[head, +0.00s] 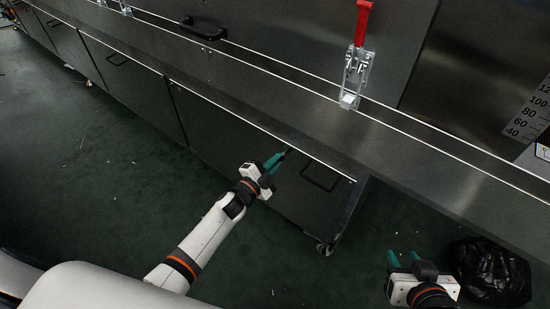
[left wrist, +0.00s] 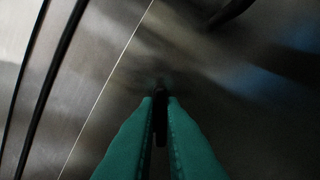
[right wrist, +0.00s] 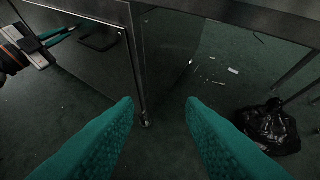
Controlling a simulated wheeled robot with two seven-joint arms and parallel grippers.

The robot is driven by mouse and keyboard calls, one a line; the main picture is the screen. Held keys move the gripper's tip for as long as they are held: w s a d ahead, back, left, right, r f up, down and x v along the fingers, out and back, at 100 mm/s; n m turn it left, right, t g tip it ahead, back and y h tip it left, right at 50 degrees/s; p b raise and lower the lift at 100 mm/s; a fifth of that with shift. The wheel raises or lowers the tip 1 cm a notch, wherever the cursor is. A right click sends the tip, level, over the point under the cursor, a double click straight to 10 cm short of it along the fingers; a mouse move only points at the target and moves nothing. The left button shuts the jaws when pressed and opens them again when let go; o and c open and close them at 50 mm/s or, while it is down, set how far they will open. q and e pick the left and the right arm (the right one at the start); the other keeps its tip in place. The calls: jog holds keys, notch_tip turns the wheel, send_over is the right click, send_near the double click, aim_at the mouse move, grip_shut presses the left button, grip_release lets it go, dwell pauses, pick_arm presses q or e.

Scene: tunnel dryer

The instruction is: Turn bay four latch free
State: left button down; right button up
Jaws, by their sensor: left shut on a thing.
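My left gripper (head: 278,160) is at the upper part of a dark lower bay panel (head: 232,133), just under the machine's ledge. Its teal fingers are shut on a small dark latch (left wrist: 160,118), which stands between the fingertips in the left wrist view. The fingers hide most of the latch, and its turn angle is hard to tell. No bay number is readable. My right gripper (head: 404,260) is open and empty above the floor at the lower right. Its two fingers are well apart in the right wrist view (right wrist: 160,112).
A black handle (head: 320,177) is on the panel right of my left gripper. A black bag (head: 490,272) lies beside my right gripper. The green floor (head: 90,190) is mostly open, with small scraps.

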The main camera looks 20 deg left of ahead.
pick_arm(q)
jog(key=shift+n+p, duration=1.85)
jog(key=shift+n, duration=3.75)
pick_arm(e)
jog(key=s+d+f+g+h, duration=0.1)
jog(key=s+d+f+g, duration=0.1)
jog(key=s+g, duration=0.4)
jog(key=shift+s+d+f+g+h, duration=0.3)
jog(key=shift+s+d, duration=0.35)
jog(key=shift+s, duration=1.35)
jog(key=shift+r, duration=0.1)
pick_arm(q)
jog(key=c, duration=1.5)
grip_release()
jog(key=shift+c, duration=0.2)
